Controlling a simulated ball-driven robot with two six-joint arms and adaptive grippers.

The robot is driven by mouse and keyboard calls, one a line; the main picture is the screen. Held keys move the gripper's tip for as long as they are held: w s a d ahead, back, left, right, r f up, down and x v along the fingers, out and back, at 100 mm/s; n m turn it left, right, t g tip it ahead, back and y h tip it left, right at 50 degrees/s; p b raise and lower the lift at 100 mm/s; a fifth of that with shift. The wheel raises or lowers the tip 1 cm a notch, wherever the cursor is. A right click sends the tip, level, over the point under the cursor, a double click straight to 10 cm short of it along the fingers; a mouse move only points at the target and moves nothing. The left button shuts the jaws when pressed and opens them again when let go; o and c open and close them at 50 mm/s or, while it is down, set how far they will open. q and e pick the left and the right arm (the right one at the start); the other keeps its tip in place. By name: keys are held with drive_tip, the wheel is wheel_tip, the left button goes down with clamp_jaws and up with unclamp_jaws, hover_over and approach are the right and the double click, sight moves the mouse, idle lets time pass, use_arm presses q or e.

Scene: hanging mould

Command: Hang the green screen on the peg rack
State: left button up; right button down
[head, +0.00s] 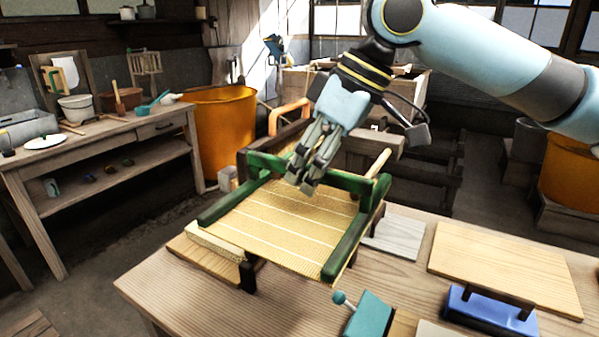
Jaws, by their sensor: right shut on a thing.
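The green screen (285,215) has a green wooden frame and a pale slatted mesh with light lines across it. It is over the left end of the near table, tilted towards me. My right gripper (306,186) comes down from above and is shut on the screen's far green bar. The fingers hide part of that bar. A pale round peg (379,163) sticks up just behind the screen's right corner, by dark timber that may be the peg rack. The screen covers much of it, and I cannot tell whether they touch. My left gripper is not in view.
The near table (190,295) holds a pale board (505,268), a blue block with a dark handle (490,307) and a teal block (368,315). A side bench (95,140) and an orange tub (225,130) stand at left. Open floor lies between bench and table.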

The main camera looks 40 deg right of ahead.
drive_tip(key=shift+w+d+r+p, duration=0.1)
drive_tip(key=shift+w+d+p, duration=0.1)
drive_tip(key=shift+d, duration=0.25)
drive_tip(key=shift+w+d+p, duration=0.1)
drive_tip(key=shift+d+p, duration=0.1)
drive_tip(key=shift+d, duration=0.2)
drive_tip(key=d+p, duration=0.1)
drive_tip(key=w+d+p, duration=0.1)
drive_tip(key=d+p, duration=0.1)
drive_tip(key=shift+d+r, duration=0.1)
drive_tip(key=shift+d, duration=0.1)
drive_tip(key=shift+w+d+p, duration=0.2)
drive_tip(key=shift+d+p, duration=0.25)
drive_tip(key=shift+d, duration=0.15)
drive_tip(key=shift+w+d+p, duration=0.15)
drive_tip(key=shift+d+p, duration=0.3)
drive_tip(key=shift+d, duration=0.1)
drive_tip(key=shift+f, duration=0.2)
drive_tip(key=shift+f+b, duration=0.45)
drive_tip(key=shift+f, duration=0.25)
drive_tip(key=c, duration=1.3)
unclamp_jaws()
drive_tip(key=shift+c, duration=0.2)
